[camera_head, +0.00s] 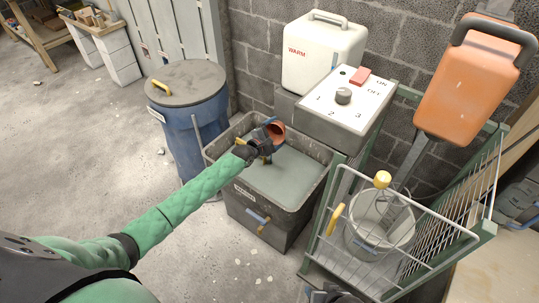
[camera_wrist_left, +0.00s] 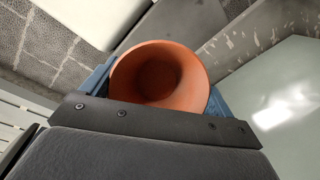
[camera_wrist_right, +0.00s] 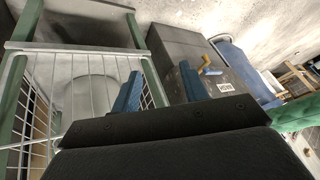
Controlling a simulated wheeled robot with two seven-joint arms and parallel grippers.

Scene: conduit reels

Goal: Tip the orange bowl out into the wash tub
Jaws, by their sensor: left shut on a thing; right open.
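The orange bowl (camera_head: 275,129) is held by my left gripper (camera_head: 266,138), which is shut on it above the wash tub. In the left wrist view the bowl (camera_wrist_left: 160,78) sits between the blue fingers, its mouth facing the camera and its inside looking empty. In the head view the bowl is tilted on its side. The wash tub (camera_head: 232,199) is a dark grey box filled with pale grey-green liquid, with a label and a yellow-handled tap on its front. My right gripper (camera_wrist_right: 160,85) is open and empty, in front of the wire rack and tub.
Right of the tub, a green-framed wire rack (camera_head: 455,239) holds a clear pail (camera_head: 380,235) with a yellow-topped item. Behind stand a control box (camera_head: 340,110), a white WARM container (camera_head: 323,50) and an orange canister (camera_head: 470,85). A blue lidded barrel (camera_head: 190,125) stands left.

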